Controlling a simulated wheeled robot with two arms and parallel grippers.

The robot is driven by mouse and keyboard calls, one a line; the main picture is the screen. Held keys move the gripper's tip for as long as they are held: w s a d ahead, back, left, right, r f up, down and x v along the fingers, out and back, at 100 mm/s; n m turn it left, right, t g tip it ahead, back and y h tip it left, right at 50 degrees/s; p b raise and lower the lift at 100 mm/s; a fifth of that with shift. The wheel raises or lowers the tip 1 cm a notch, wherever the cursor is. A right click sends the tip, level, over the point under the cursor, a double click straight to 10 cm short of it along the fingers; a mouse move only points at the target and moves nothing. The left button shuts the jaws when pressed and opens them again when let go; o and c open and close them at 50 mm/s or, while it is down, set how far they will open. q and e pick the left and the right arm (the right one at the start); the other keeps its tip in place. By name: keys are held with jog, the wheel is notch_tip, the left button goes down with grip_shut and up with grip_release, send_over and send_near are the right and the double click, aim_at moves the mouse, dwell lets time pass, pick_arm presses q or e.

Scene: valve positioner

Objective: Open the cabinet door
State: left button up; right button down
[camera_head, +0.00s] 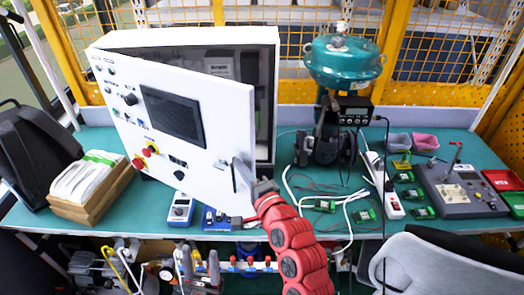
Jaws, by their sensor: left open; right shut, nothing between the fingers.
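The white cabinet (265,100) stands on the green workbench. Its door (172,135) is hinged at the left and stands partly open, swung toward me, with a gap at its right side showing the dark interior. The door carries a dark screen, knobs and buttons, and a handle (237,172) near its lower right edge. My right gripper (253,187), on the red and black arm, is shut at the door's free edge, just right of the handle. Whether it touches the door is hard to tell. My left gripper is not in view.
A teal valve actuator (344,62) stands right of the cabinet, with cables and small green boards beside it. A wooden box (92,190) and a black case (35,150) are at the left. A grey chair (440,265) is at the front right.

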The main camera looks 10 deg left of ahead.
jog(key=shift+s+a+f, duration=0.1)
jog(key=shift+s+a, duration=0.05)
jog(key=shift+s, duration=0.95)
jog(key=shift+s, duration=0.1)
